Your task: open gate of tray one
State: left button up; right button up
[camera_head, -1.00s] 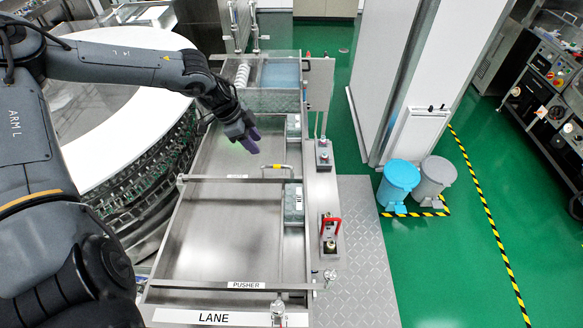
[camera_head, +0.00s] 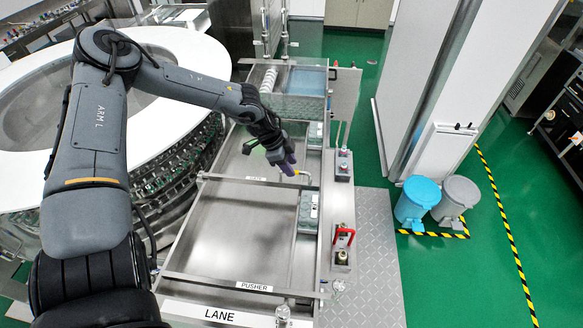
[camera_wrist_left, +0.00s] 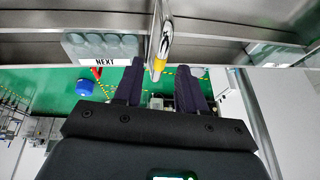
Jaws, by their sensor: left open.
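A metal gate bar (camera_head: 235,179) with a small pale label crosses the steel lane, and a handle with a yellow grip (camera_head: 300,173) stands near its right end. My left gripper (camera_head: 289,166), with purple fingers, is right beside the handle in the head view. In the left wrist view, my left gripper (camera_wrist_left: 160,78) is open with its fingers apart. The yellow-tipped handle (camera_wrist_left: 159,65) lies between or just beyond the fingertips; contact cannot be told. My right gripper is not in view.
Grey cup trays (camera_head: 308,211) sit along the lane's right side; one marked NEXT (camera_wrist_left: 101,47) shows in the wrist view. A red-handled lever (camera_head: 343,237) stands on the right ledge. The pusher bar (camera_head: 222,281) crosses the near end. The lane's middle is clear.

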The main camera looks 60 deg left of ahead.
pick_arm(q)
jog(key=shift+x, duration=0.95)
jog(key=shift+c, duration=0.3)
grip_shut()
